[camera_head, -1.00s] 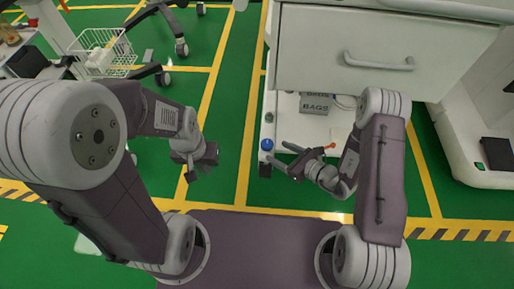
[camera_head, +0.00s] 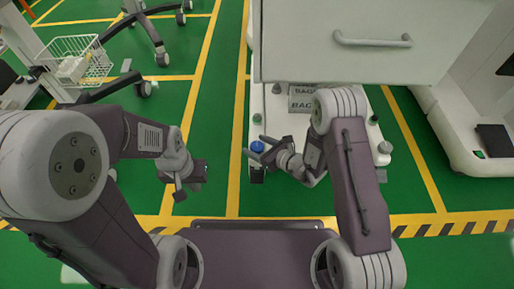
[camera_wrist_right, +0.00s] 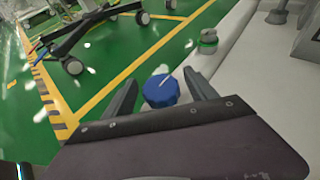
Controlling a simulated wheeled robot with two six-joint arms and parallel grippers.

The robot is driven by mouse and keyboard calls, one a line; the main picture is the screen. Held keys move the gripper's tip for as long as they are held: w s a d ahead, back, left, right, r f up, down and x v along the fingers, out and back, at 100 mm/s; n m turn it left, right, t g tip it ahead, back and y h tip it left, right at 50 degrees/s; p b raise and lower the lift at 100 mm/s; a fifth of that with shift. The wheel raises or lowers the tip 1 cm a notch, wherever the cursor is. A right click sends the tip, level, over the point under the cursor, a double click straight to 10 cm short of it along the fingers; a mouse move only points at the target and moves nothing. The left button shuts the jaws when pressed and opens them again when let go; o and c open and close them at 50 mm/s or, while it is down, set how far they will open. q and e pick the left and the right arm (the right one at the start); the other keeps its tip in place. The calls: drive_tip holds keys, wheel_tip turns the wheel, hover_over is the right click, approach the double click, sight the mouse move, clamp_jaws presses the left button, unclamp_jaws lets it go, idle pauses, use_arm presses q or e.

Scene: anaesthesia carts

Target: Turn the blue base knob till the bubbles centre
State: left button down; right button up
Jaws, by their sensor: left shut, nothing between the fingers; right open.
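The blue base knob (camera_head: 257,147) sits at the near left corner of the white cart base (camera_head: 291,128). In the right wrist view the blue knob (camera_wrist_right: 161,90) shows between the two fingers, with a ribbed edge and a pale mark on top. My right gripper (camera_head: 256,152) is open, its fingers at either side of the knob; I cannot tell whether they touch it. In the wrist view the open gripper (camera_wrist_right: 160,88) fills the lower part. My left gripper (camera_head: 181,194) is shut and empty over the green floor, left of the cart. I cannot make out any bubbles.
A white drawer front with a handle (camera_head: 372,41) overhangs the base. A grey box marked BAGS (camera_head: 302,98) stands on the base. A green knob (camera_wrist_right: 208,38) sits further along the base's edge. A wire basket (camera_head: 78,60) and wheeled legs stand at left.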

drive_tip(key=c, duration=1.4)
drive_tip(key=shift+y, duration=0.3)
drive_tip(key=n+g+y+p, duration=0.1)
drive_tip(key=n+g, duration=0.1)
drive_tip(key=shift+d+r+n+p, duration=0.1)
drive_tip(key=shift+r+n+p, duration=0.05)
drive_tip(key=shift+n+p, duration=0.25)
drive_tip(key=n+g+y, duration=0.1)
drive_tip(key=n+g, duration=0.1)
drive_tip(key=g, duration=0.1)
drive_tip(key=shift+w+n+y+p, duration=0.1)
drive_tip(key=shift+n+y+p, duration=0.2)
drive_tip(key=shift+y+p, duration=0.1)
drive_tip(key=shift+f+n+g, duration=0.25)
drive_tip(key=shift+n+g, duration=0.65)
drive_tip(key=shift+g, duration=0.3)
drive_tip(key=n+g+b, duration=0.1)
drive_tip(key=n+g, duration=0.2)
drive_tip(key=shift+f+g+b, duration=0.1)
drive_tip(key=shift+g+b, duration=0.3)
drive_tip(key=shift+n+g+b, duration=0.4)
drive_tip(key=shift+n+g, duration=1.1)
